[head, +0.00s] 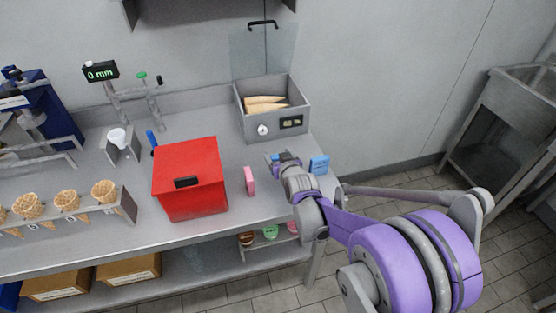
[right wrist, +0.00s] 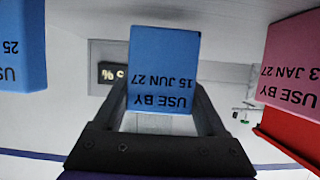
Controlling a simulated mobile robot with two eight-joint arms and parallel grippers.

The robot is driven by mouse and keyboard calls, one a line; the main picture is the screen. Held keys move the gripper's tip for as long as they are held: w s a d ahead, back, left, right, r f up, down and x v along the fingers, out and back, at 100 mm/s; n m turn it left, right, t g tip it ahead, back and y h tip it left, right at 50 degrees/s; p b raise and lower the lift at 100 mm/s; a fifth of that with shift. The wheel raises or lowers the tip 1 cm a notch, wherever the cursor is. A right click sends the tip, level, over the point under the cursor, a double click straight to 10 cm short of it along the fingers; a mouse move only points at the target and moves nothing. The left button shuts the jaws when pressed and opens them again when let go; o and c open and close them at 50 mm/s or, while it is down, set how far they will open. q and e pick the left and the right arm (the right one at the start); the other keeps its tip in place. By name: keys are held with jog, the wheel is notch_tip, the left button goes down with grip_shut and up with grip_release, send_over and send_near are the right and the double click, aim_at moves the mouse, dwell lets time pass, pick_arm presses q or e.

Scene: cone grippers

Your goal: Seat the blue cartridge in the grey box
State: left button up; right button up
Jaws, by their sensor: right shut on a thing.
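The grey box (head: 249,129) stands at the back right of the counter, its clear lid (head: 265,50) raised, with cones inside and a dial and small display on its front. My right gripper (head: 284,157) is in front of it, shut on a blue cartridge (right wrist: 163,65) marked "USE BY 15 JUN 27", which sits between the fingers in the right wrist view. I cannot tell whether it touches the counter. Another blue cartridge (head: 319,164) stands to the right, also in the right wrist view (right wrist: 22,45). My left gripper is not in view.
A pink cartridge (head: 249,181) stands left of my right gripper, beside a red bin (head: 190,180). A cone rack (head: 128,206) is at the front left. A stand with a "0 mm" display (head: 101,71) is at the back. The counter's right edge is close to the second blue cartridge.

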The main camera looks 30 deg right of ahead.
jog(key=shift+f, duration=0.75)
jog(key=shift+f, duration=0.2)
jog(key=o, duration=1.3)
jog(key=shift+o, duration=0.2)
jog(key=shift+r, duration=0.15)
